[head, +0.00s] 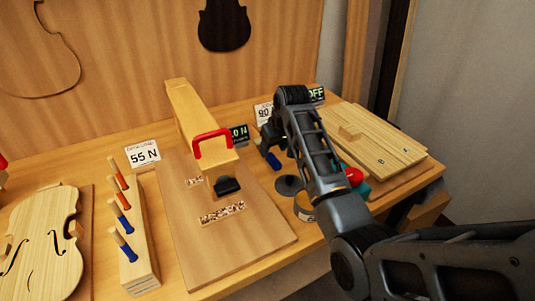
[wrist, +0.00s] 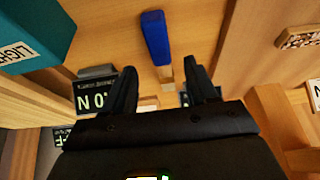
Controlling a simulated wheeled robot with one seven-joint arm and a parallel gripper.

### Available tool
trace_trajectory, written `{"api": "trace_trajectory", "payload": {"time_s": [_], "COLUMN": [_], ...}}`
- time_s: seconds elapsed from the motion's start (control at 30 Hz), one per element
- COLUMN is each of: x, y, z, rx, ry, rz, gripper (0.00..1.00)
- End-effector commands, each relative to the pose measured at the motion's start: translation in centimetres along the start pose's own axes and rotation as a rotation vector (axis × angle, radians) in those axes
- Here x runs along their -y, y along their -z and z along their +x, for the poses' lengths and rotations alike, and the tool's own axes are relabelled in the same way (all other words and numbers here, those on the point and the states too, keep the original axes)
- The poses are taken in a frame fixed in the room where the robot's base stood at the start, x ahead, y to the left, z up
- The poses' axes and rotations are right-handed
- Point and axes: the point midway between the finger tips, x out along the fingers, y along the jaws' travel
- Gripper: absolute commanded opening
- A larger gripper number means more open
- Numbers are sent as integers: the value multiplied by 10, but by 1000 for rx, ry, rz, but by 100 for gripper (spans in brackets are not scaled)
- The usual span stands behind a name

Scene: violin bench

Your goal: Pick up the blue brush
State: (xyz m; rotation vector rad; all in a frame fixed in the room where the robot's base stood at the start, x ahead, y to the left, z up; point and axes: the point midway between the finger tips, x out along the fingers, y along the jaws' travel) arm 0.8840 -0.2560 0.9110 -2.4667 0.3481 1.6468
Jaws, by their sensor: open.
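A blue brush (wrist: 155,37) with a pale wooden end lies in the wrist view just beyond my gripper (wrist: 161,63). My gripper is open, with its two dark fingers on either side of the line of the pale end, and nothing is held. In the head view, a blue piece (head: 273,161) shows on the bench just below my gripper (head: 270,142), partly hidden by it. Two more blue-handled brushes, an upper one (head: 121,222) and a lower one (head: 126,250), stand in the wooden rack (head: 143,262) on the left.
A wooden press with a red handle (head: 212,139) stands on a board left of my gripper. A teal block (wrist: 35,30) and a dark display (wrist: 97,94) are close by. A dark disc (head: 290,185), a round tin (head: 304,207) and a red knob (head: 354,175) lie near my arm.

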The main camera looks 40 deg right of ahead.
Motion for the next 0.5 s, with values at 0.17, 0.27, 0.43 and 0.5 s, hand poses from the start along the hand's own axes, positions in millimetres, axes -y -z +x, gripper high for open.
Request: {"api": "trace_trajectory", "payload": {"time_s": [0.17,0.27,0.43,0.5], "x": [2,2,2,2], "y": [-2,-2,-2,-2], "z": [26,35,39,38], "rx": [4,3,1,1], "ry": [1,0,0,0], "rz": [0,0,0,0], "gripper": [57,57,57,57]}}
